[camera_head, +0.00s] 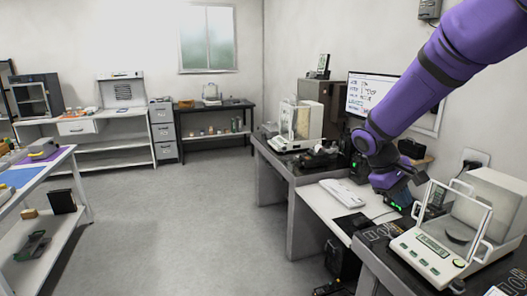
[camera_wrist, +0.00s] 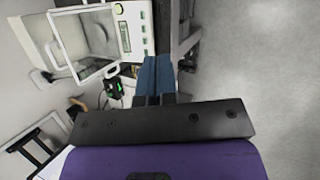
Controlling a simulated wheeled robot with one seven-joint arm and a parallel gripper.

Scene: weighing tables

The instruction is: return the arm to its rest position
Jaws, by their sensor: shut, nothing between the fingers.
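My purple arm comes in from the upper right in the head view and reaches down over the right-hand tables. My gripper (camera_head: 405,198) hangs over the desk, left of a balance. In the wrist view my gripper (camera_wrist: 154,62) shows as two blue-grey fingers side by side, shut with nothing between them. The balance with glass doors (camera_head: 437,243) stands just right of the gripper in the head view. It also shows at the upper left of the wrist view (camera_wrist: 132,30). I cannot tell the exact gap between the fingers and the balance.
A white keyboard (camera_head: 344,193) and a monitor (camera_head: 369,96) are on the desk beside my arm. Another balance (camera_head: 297,122) stands on the dark table (camera_head: 262,150) beyond. A shelf table (camera_head: 62,172) is at the left. The grey floor (camera_head: 190,220) between is clear.

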